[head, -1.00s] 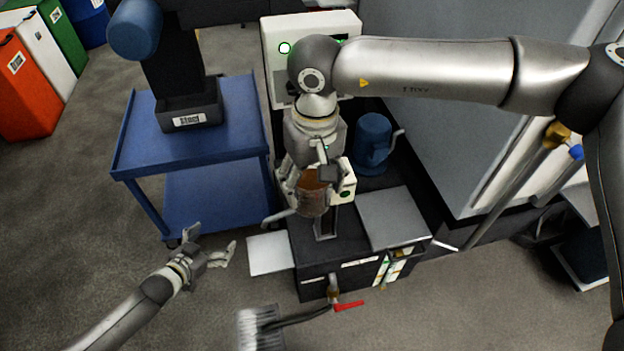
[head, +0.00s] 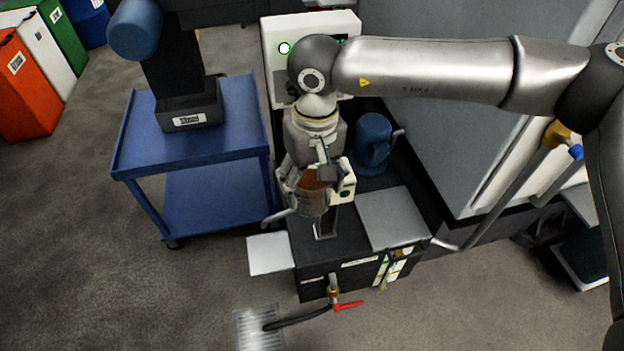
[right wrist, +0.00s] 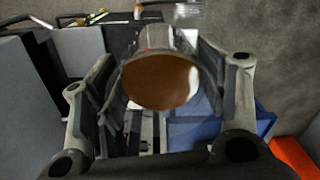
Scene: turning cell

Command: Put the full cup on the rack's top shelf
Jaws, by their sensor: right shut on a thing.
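The full cup (right wrist: 160,82) holds brown liquid up near its rim and shows between the fingers in the right wrist view. My right gripper (head: 312,190) is shut on the cup (head: 311,204), one finger on each side, above the dark bench unit. The cup looks close to upright in the head view; the gripper covers its upper part. My left gripper is out of view. I cannot make out a rack with shelves for certain in these frames.
A blue cart (head: 190,145) with a black bin labelled Steel (head: 190,108) stands at left.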

